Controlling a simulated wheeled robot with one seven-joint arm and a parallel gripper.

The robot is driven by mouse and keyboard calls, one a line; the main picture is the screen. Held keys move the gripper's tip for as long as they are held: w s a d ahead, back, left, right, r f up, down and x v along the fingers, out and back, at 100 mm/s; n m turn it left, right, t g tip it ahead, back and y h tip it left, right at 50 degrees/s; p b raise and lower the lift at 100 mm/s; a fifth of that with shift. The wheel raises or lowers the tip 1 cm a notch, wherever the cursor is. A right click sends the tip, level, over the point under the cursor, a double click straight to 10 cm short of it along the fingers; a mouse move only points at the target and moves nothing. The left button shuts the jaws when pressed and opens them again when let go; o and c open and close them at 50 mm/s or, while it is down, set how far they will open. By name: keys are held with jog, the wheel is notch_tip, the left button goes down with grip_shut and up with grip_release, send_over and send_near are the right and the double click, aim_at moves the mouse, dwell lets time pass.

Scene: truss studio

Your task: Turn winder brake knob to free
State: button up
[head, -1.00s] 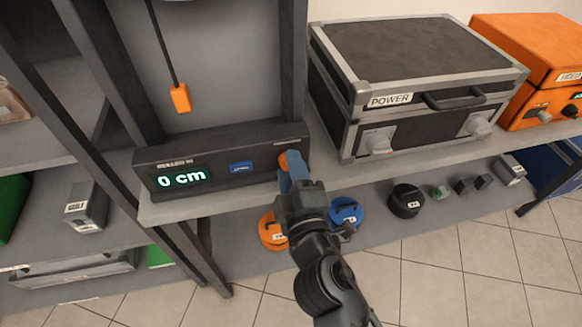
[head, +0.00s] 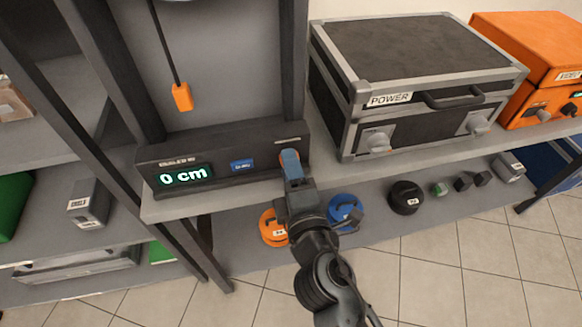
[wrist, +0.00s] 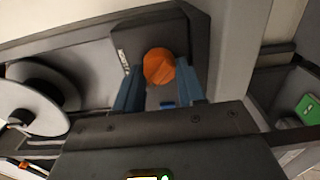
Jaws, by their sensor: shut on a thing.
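The winder unit (head: 222,182) is a dark box on the shelf with a green display reading 0 cm and a small blue panel. Its orange knob (wrist: 159,66) sits at the right end of its front. In the head view the knob is almost wholly hidden behind my gripper (head: 290,156). In the wrist view my gripper's blue fingers (wrist: 160,78) stand on either side of the knob, shut on it. I cannot read the knob's setting.
An orange pendant (head: 182,97) hangs on a cable above the unit. A black POWER case (head: 420,60) stands close to the right, with an orange case (head: 530,50) beyond. Orange (head: 270,230) and blue (head: 346,208) discs lie on the lower shelf below my arm.

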jog(key=o, duration=1)
jog(key=shift+f, duration=0.1)
